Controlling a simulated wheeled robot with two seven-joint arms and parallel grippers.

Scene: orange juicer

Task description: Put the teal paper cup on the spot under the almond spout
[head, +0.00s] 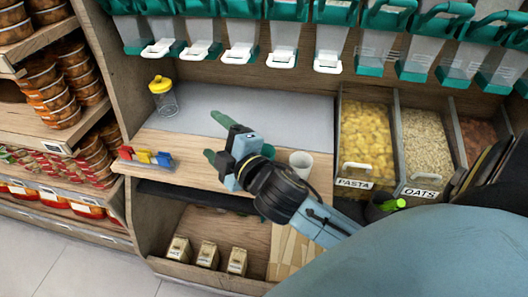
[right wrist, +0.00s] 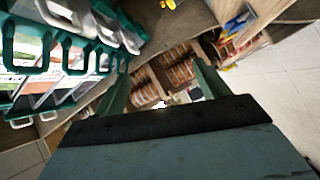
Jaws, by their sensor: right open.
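My right gripper (head: 216,138) is open and empty over the wooden counter, its two green fingers pointing left. It also shows in the right wrist view (right wrist: 162,85), with nothing between the fingers. A small teal patch (head: 285,154), perhaps the teal paper cup, shows just behind my right wrist, mostly hidden by it. A white cup (head: 300,163) stands upright beside it, right of my wrist. Dispensers with white spouts (head: 238,54) hang in a row above the counter. I cannot read which one is almond. My left gripper is not in view.
A glass jar with a yellow lid (head: 162,97) stands at the counter's left. Coloured clips (head: 147,157) lie at its front left edge. Pasta (head: 368,135) and oats (head: 425,140) bins stand at right. The grey mat (head: 240,110) under the spouts looks mostly clear.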

